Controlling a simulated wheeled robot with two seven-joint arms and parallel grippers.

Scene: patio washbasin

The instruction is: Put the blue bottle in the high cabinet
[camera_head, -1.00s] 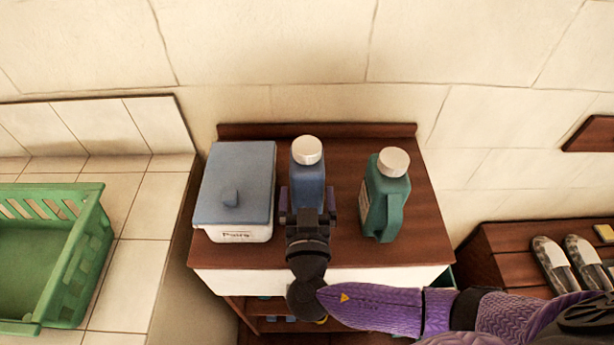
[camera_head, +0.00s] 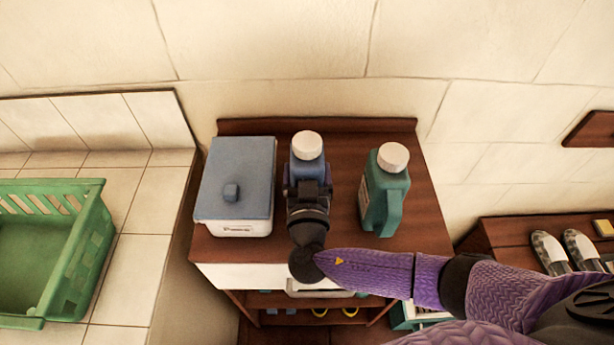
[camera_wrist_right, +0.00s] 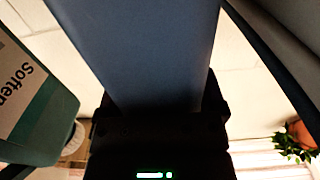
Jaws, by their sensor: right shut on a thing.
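The blue bottle (camera_head: 306,168) with a white cap stands upright at the middle of the brown wooden cabinet top in the head view. My right gripper (camera_head: 307,190) is shut on it from the front, and the gripper hides the lower part of the bottle. In the right wrist view the blue bottle (camera_wrist_right: 140,50) fills the middle, between the dark jaws. I cannot tell whether its base touches the top. My left gripper is not in view. No high cabinet can be made out for certain.
A green bottle (camera_head: 384,190) with a white cap stands right of the blue bottle. A white box with a blue lid (camera_head: 238,180) stands close on the left. A green basket (camera_head: 75,250) is on the tiled counter. Shoes (camera_head: 566,250) lie on a low wooden unit at right.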

